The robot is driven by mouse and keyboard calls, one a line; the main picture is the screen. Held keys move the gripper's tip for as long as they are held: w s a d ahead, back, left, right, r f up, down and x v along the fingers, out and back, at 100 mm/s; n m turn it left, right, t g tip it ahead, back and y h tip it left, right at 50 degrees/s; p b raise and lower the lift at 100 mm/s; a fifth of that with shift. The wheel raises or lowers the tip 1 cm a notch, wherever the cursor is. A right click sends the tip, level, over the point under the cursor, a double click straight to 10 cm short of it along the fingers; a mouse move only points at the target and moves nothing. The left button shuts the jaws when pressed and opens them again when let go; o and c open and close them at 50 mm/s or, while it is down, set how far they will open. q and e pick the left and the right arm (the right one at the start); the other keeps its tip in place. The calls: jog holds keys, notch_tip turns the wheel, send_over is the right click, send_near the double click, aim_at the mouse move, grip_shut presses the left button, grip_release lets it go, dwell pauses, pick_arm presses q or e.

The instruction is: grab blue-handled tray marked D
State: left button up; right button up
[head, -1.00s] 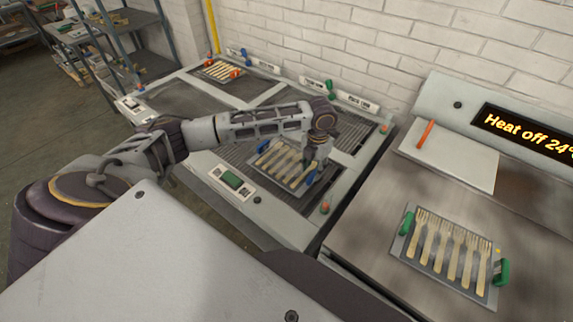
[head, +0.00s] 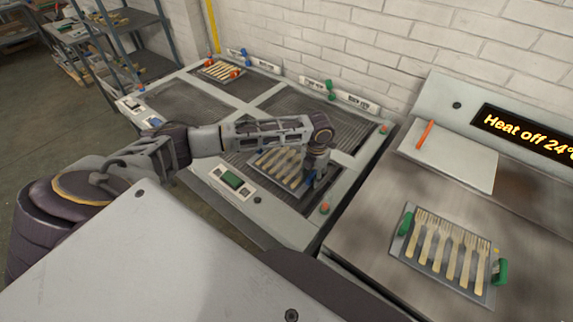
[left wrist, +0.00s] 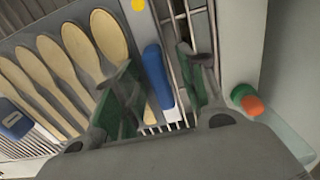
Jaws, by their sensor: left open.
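The blue-handled tray (head: 259,171) holds several wooden spoons and sits on the near right slatted bay of the bench. I cannot read a letter on it. My left gripper (head: 311,183) is at the tray's right end, pointing down, and hides most of that end. In the left wrist view, the open fingers (left wrist: 158,90) stand on either side of the right blue handle (left wrist: 155,68), with a gap visible beside it. The other blue handle (left wrist: 14,120) shows at the left edge, past the spoons. My right gripper is out of view.
A green-handled tray (head: 397,250) of wooden forks lies on the metal press surface at right. An orange-handled tray (head: 202,69) sits at the bench's far left. Other bays are empty.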

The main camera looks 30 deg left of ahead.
pick_arm(q)
grip_shut()
jog(key=shift+r, duration=0.15)
dwell(0.4)
jog(key=shift+r, duration=4.9)
